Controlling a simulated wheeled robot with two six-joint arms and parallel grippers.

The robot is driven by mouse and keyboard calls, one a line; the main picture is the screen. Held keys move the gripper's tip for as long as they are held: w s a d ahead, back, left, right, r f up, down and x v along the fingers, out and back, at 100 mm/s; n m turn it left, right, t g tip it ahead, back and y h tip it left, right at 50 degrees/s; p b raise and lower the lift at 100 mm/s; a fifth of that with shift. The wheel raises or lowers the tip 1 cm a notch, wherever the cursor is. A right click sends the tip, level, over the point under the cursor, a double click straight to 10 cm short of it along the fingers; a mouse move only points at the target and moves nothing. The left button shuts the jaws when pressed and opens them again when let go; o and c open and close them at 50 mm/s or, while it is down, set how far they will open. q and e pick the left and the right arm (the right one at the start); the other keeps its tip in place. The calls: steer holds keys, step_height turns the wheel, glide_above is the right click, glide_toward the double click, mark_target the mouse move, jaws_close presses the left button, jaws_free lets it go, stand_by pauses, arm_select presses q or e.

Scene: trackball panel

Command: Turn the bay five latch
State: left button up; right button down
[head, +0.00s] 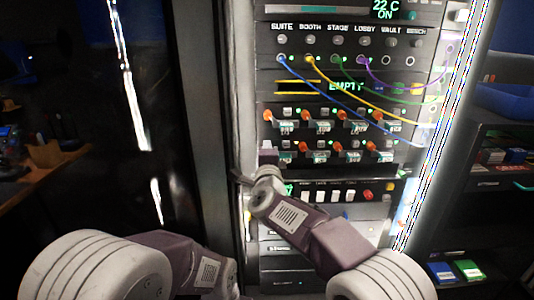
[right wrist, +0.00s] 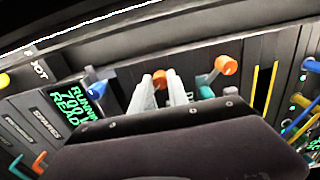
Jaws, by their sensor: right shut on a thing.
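The rack holds two rows of bay latches with orange knobs; one in the upper row (head: 305,115) and one in the lower row (head: 338,146) show in the head view. Their labels are too small to read. My right gripper (head: 267,150) is at the left end of the lower row and hides the latch there. In the right wrist view, its two grey fingers (right wrist: 160,92) are shut around an orange latch knob (right wrist: 160,78). Another orange knob (right wrist: 225,65) with a teal part stands to its right, apart from the fingers. My left gripper is out of view.
Coloured cables (head: 365,100) hang from the jack row above the latches. Below are white switches and a red knob (head: 368,195). A green display (right wrist: 75,112) and a blue knob (right wrist: 95,78) lie left of the fingers. A shelf stands at right.

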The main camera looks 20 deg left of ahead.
steer(key=shift+f, duration=0.1)
steer(key=c, duration=1.3)
jaws_free()
steer(key=v, duration=0.9)
steer(key=shift+s, duration=0.1)
